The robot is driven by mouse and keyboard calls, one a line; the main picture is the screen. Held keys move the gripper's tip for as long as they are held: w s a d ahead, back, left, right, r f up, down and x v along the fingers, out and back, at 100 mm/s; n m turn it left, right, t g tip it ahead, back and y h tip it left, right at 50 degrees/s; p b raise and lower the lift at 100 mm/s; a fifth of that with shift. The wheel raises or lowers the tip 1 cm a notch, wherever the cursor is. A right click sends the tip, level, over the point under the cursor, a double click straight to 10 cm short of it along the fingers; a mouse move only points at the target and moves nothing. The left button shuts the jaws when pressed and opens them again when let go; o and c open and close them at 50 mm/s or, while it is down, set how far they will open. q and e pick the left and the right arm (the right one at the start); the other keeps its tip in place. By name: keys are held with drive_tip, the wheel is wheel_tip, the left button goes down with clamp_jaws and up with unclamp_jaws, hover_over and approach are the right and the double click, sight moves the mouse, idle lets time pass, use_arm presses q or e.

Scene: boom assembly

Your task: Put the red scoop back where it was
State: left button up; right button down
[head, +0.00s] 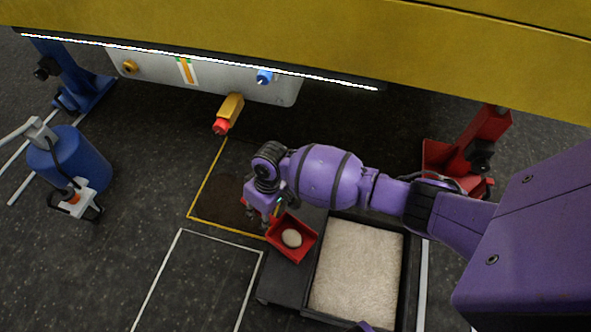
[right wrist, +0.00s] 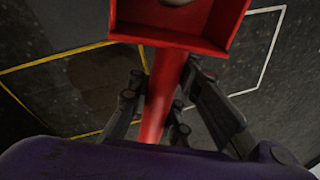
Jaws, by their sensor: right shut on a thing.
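The red scoop (head: 305,245) is a square open box on a handle, with a pale, rounded lump (head: 291,238) inside. My right gripper (head: 262,213) is shut on the scoop's handle. In the right wrist view the red handle of the scoop (right wrist: 166,95) runs between the dark fingers of my right gripper (right wrist: 163,100), and the box part lies at the top edge, with part of the lump showing. In the head view the scoop is over or beside the left end of a dark tray; I cannot tell its height. My left gripper is not in view.
The black tray (head: 405,285) holds pale granules (head: 355,265). A dark stain (head: 222,200) lies inside yellow floor lines. A blue drum (head: 70,165) stands at left, a red stand (head: 480,140) at right. A yellow beam (head: 300,30) spans overhead, with a gold, red-tipped nozzle (head: 232,107) beneath.

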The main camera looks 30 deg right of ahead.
drive_tip(key=f+b, duration=0.1)
drive_tip(key=d+f, duration=0.1)
drive_tip(key=f, duration=0.1)
drive_tip(key=w+f+b, duration=0.1)
drive_tip(key=f, duration=0.1)
drive_tip(key=shift+d+b, duration=0.2)
drive_tip(key=shift+b, duration=0.15)
drive_tip(key=c, duration=1.6)
unclamp_jaws()
drive_tip(key=p+v, duration=0.5)
drive_tip(key=v, duration=0.7)
drive_tip(key=shift+s+r+p, duration=0.15)
drive_tip(key=shift+r+p, duration=0.1)
drive_tip(key=shift+p, duration=0.15)
drive_tip(key=shift+f, duration=0.1)
